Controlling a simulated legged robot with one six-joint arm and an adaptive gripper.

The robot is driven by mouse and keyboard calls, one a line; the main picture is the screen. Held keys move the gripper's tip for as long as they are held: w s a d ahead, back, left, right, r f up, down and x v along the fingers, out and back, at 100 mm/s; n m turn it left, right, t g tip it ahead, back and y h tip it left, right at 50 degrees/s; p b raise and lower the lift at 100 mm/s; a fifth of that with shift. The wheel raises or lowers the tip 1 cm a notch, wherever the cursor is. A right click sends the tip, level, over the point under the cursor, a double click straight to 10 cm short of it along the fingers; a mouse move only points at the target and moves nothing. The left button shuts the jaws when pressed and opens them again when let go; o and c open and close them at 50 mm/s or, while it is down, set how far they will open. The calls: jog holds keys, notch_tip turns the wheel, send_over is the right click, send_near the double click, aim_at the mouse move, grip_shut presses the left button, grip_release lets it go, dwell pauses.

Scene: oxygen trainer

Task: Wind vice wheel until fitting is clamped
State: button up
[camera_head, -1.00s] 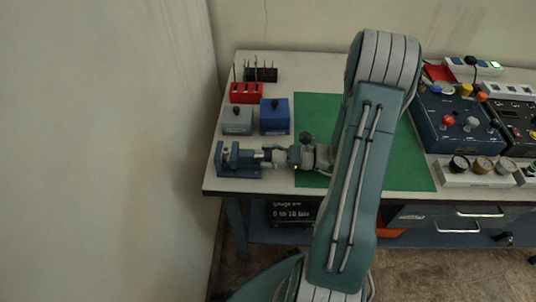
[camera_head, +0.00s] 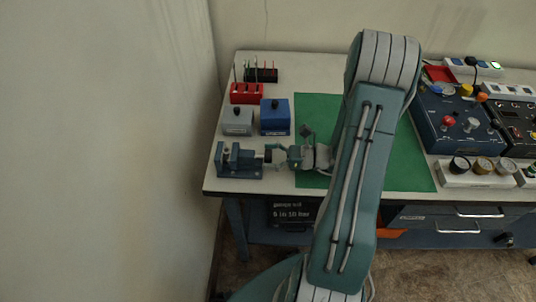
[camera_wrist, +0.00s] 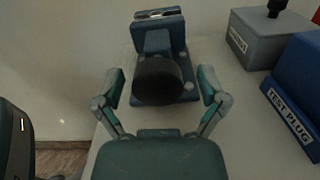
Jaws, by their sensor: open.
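The blue vice (camera_head: 238,162) stands at the left front corner of the table, and it also shows in the wrist view (camera_wrist: 155,40). Its dark round wheel (camera_wrist: 158,78) faces my gripper. My gripper (camera_head: 271,156) is just right of the vice in the head view. In the wrist view my gripper (camera_wrist: 160,88) is open, with one finger on each side of the wheel and a visible gap to both. A pale metallic piece (camera_wrist: 158,14) shows at the top of the vice jaws; I cannot tell whether it is the fitting or how tightly it sits.
A grey box (camera_head: 237,122) and a blue box (camera_head: 275,117) labelled TEST PLUG stand behind the vice. A red holder (camera_head: 246,93) is farther back. A green mat (camera_head: 405,175) lies under my arm. Consoles (camera_head: 450,125) and gauges (camera_head: 481,166) stand at the right.

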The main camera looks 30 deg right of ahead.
jog(key=v, duration=1.2)
jog(key=shift+f, duration=0.1)
jog(key=s+a+r+n+g+h, duration=0.2)
jog(key=a+r+n+h, duration=0.5)
jog(key=n, duration=0.6)
jog(key=s+a+r+n+g+h, duration=0.2)
jog(key=s+a+r+n+h, duration=0.2)
jog(key=a+r+n+h, duration=0.4)
jog(key=a+r+n, duration=0.4)
jog(key=a, duration=0.1)
jog(key=shift+a+r+n, duration=0.15)
jog(key=shift+a+n, duration=0.25)
